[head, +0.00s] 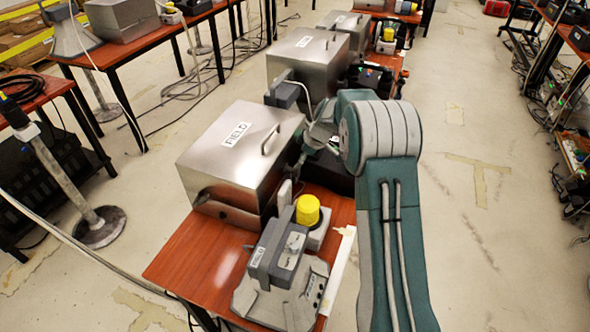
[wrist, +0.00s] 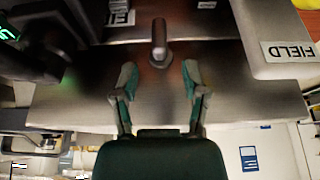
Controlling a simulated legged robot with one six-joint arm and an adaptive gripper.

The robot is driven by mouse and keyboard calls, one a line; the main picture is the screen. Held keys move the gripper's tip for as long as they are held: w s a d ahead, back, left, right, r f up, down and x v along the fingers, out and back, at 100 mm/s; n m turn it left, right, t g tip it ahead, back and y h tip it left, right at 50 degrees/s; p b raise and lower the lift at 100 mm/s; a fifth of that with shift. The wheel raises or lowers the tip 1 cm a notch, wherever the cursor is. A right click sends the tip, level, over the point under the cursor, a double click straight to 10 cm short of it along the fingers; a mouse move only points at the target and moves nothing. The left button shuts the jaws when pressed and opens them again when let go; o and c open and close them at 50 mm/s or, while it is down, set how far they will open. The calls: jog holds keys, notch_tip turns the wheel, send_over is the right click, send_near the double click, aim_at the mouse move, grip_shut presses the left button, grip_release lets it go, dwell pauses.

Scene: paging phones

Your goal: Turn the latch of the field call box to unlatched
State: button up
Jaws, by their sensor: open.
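The field call box (head: 225,165) is a brushed metal box with a FIELD label and a bar handle on its lid. It stands on a red-brown table. In the wrist view a grey rounded latch lever (wrist: 159,43) points toward the camera. My gripper (wrist: 159,73) is open, its two green-grey fingers on either side of the lever's line. The lever's end sits near and between the fingertips, with visible gaps both sides. In the head view my gripper (head: 299,165) is at the box's right side, mostly hidden, and the lever cannot be made out.
A grey desk phone (head: 282,262) and a yellow beacon (head: 308,209) stand in front of the box. A second metal box (head: 303,56) stands behind on the table row. Cables lie on the floor at left.

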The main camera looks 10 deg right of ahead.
aim_at(295, 176)
jog(key=x, duration=0.6)
grip_shut()
